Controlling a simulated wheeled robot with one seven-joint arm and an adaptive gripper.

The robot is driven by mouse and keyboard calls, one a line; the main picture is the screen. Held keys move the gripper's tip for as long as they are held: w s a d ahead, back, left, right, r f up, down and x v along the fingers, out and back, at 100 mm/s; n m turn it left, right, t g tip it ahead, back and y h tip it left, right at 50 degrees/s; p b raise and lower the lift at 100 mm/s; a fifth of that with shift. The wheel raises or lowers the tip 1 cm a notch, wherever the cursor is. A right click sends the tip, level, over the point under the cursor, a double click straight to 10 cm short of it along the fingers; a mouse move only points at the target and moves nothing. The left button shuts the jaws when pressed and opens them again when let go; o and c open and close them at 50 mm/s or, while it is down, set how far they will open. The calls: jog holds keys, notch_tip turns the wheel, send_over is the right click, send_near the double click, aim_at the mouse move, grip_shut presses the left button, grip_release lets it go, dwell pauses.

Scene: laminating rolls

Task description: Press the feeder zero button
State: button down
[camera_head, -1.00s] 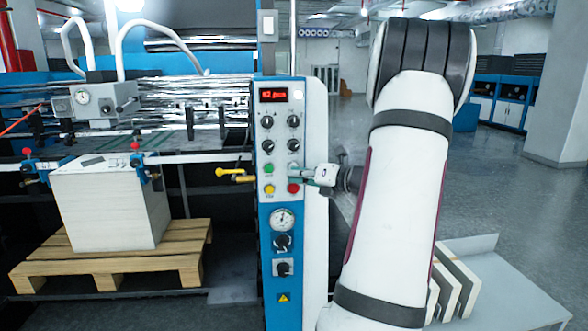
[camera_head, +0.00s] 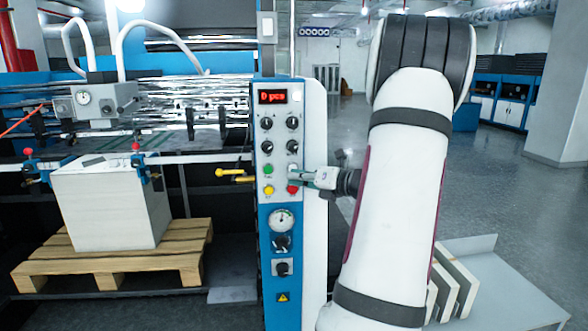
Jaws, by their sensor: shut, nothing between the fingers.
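The blue and white control panel (camera_head: 277,226) stands in the middle of the view. Its red-lit display (camera_head: 272,97) reads "0 pcs". Below two rows of dark knobs are a green button (camera_head: 268,169), a yellow button (camera_head: 269,190) and a red button (camera_head: 292,190). My gripper (camera_head: 293,174) is shut and empty. It points left at the panel, right of the green button and just above the red one. Its tip covers the spot there, so I cannot tell whether it touches a button. No label reading feeder zero is legible.
A yellow lever (camera_head: 236,177) sticks out left of the panel. A white stack (camera_head: 112,205) sits on a wooden pallet (camera_head: 108,268) at the left. Open grey floor (camera_head: 500,195) lies to the right, behind my arm.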

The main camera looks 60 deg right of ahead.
jog(key=shift+a, duration=0.1)
jog(key=shift+s+a+p, duration=0.7)
jog(key=shift+s+a, duration=0.9)
jog(key=shift+a, duration=0.3)
jog(key=w+a+r+n+g+y, duration=0.1)
jog(key=w+a+n+g+y, duration=0.15)
jog(key=a+n, duration=0.6)
jog(key=w+a+n+g+y, duration=0.1)
jog(key=a+n+g+y, duration=0.3)
jog(key=a, duration=0.8)
jog(key=w+a+r+n+g+y, duration=0.1)
jog(key=w+a+n+g+y, duration=0.1)
jog(key=a+n, duration=0.65)
jog(key=s+a+r+n+g+h, duration=0.1)
jog(key=s+a+n+h, duration=0.2)
jog(key=s+a+n, duration=0.3)
jog(key=s+a+r+n+g+h, duration=0.1)
jog(key=s+a+n+h, duration=0.2)
jog(key=n, duration=1.4)
jog(key=s+a, duration=0.4)
jog(key=a, duration=0.1)
jog(key=shift+n+h, duration=0.3)
jog(key=shift+h, duration=0.05)
